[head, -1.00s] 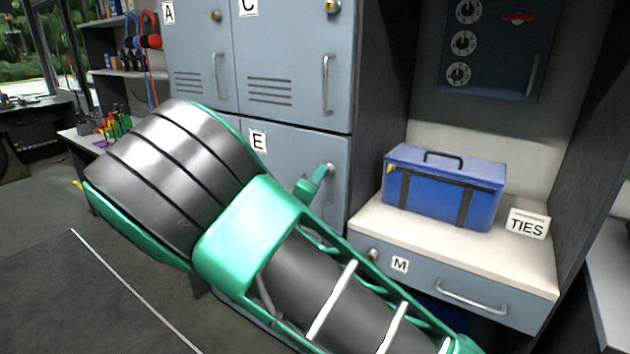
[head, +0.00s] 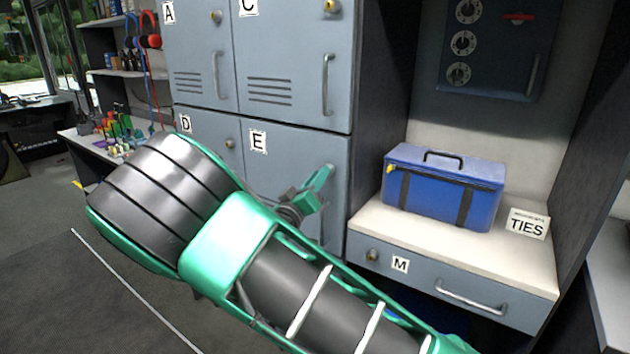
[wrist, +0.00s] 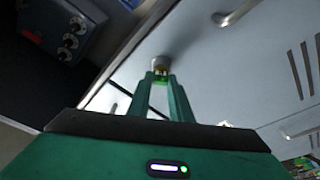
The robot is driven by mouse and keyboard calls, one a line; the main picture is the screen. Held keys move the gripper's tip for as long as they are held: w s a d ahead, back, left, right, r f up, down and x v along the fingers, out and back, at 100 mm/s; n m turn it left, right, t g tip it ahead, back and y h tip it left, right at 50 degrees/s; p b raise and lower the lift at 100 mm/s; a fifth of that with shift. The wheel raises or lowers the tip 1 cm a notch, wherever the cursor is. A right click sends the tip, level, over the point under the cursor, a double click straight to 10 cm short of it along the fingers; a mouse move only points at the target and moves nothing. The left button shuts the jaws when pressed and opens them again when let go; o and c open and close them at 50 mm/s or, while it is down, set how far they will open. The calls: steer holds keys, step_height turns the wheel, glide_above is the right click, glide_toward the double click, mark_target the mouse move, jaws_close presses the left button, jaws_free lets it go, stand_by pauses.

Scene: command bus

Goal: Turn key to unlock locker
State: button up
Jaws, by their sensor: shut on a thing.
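Locker E (head: 285,160) is a shut grey-blue door below locker C. My green gripper (head: 328,172) is at the upper right of this door, partly turned away behind my arm. In the wrist view my gripper (wrist: 161,78) has its two fingertips close together on a small yellow-green piece, the key (wrist: 160,71). The key is against a round metal lock (wrist: 160,61) on the door face. How far the key is turned cannot be seen. In the head view the key and this lock are hidden by my gripper.
Lockers A (head: 195,60), C (head: 290,70) and D (head: 205,135) are shut around it. To the right, a blue box (head: 440,195) and a TIES sign (head: 527,223) stand on a white counter (head: 380,222). Drawer M (head: 420,276) is shut below.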

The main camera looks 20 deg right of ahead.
stand_by(0.3)
steer(key=shift+m+g+h, duration=0.4)
steer(key=shift+m+h, duration=0.5)
steer(key=shift+m, duration=1.4)
steer(key=shift+m+g+h, duration=0.4)
steer(key=shift+m+g, duration=0.2)
steer(key=shift+m, duration=1.7)
steer(key=o, duration=0.5)
steer(key=shift+m, duration=0.6)
steer(key=shift+c, duration=0.2)
steer(key=o, duration=0.5)
steer(key=shift+s+a, duration=0.4)
steer(key=shift+a, duration=0.2)
steer(key=shift+s+a, duration=0.35)
steer(key=shift+a, duration=0.25)
